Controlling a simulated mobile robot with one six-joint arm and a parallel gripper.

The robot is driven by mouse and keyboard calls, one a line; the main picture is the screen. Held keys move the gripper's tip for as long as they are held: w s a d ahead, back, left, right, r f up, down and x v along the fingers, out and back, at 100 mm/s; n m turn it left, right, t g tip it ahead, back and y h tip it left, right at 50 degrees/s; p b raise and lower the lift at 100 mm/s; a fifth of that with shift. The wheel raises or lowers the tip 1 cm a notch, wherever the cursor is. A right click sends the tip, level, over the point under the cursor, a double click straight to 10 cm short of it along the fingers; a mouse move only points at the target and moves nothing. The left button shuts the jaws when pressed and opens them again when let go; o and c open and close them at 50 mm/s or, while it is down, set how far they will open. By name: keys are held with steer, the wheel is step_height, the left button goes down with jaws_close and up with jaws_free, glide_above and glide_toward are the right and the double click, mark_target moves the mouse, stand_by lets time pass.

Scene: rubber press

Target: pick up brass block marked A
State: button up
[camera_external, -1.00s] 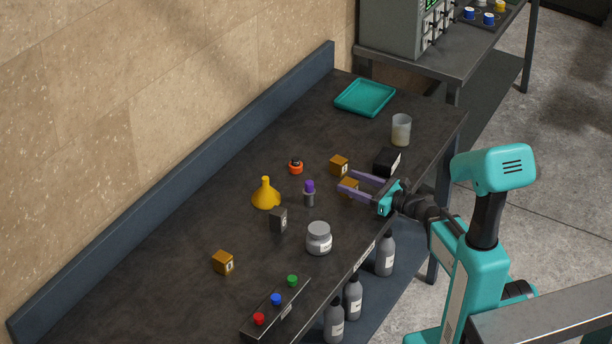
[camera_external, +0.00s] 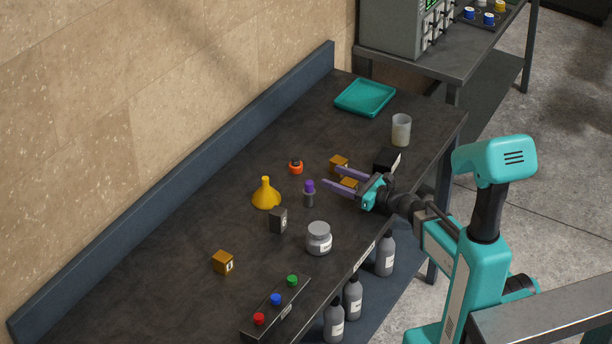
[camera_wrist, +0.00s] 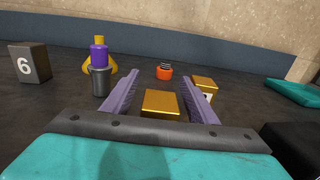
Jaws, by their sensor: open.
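One brass block (camera_external: 349,183) stands near the right part of the bench, partly covered by my fingers. In the wrist view this brass block (camera_wrist: 162,104) lies between the fingers, with its top showing. My gripper (camera_external: 331,175) is open, with one purple finger on each side of that block; contact cannot be told. A second brass block (camera_external: 338,162) is just beyond it. In the wrist view the second block (camera_wrist: 204,87) is partly behind the right finger. A third brass block (camera_external: 223,262) stands far off at the lower left. I cannot read an A on any block.
A purple-capped vial (camera_external: 309,193), yellow funnel (camera_external: 266,196), orange-red item (camera_external: 296,166), dark block marked 6 (camera_wrist: 30,63) and grey jar (camera_external: 319,239) stand left of my gripper. A black box (camera_external: 384,161) is close on its right. A teal tray (camera_external: 364,97) lies farther back.

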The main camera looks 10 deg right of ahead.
steer(key=shift+c, duration=0.3)
jaws_close()
steer(key=shift+r, duration=0.2)
step_height(320, 180, up, 10)
steer(key=shift+f, duration=0.2)
stand_by(0.8)
stand_by(0.5)
